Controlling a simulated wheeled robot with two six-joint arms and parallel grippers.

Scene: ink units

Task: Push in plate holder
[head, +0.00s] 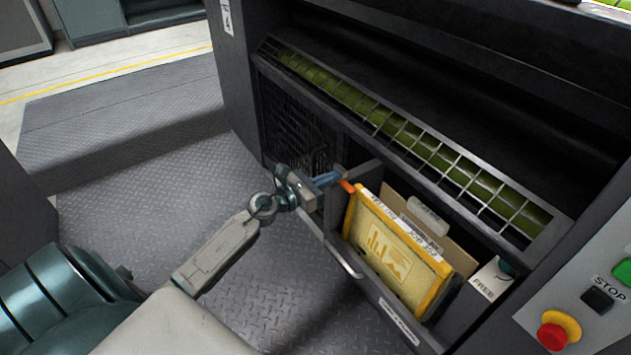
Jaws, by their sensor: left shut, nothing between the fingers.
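The plate holder (372,293) is a dark grey drawer-like front with a bar handle (345,262) and a white label, at the lower centre of the machine. It stands out from the opening, and a yellow-framed plate (385,250) is inside it, leaning. My left gripper (340,179) is shut and empty, with blue fingers, at the holder's upper left end near the plate's left corner. An orange bit shows at its fingertips; I cannot tell whether the fingers touch the holder. My right gripper is not in view.
A metal grille (400,130) over a green roller runs above the opening. A white card marked FREE (487,282) is right of the holder. A panel with a red stop button (552,337) is at lower right. Bare tread-plate floor (150,205) lies to the left.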

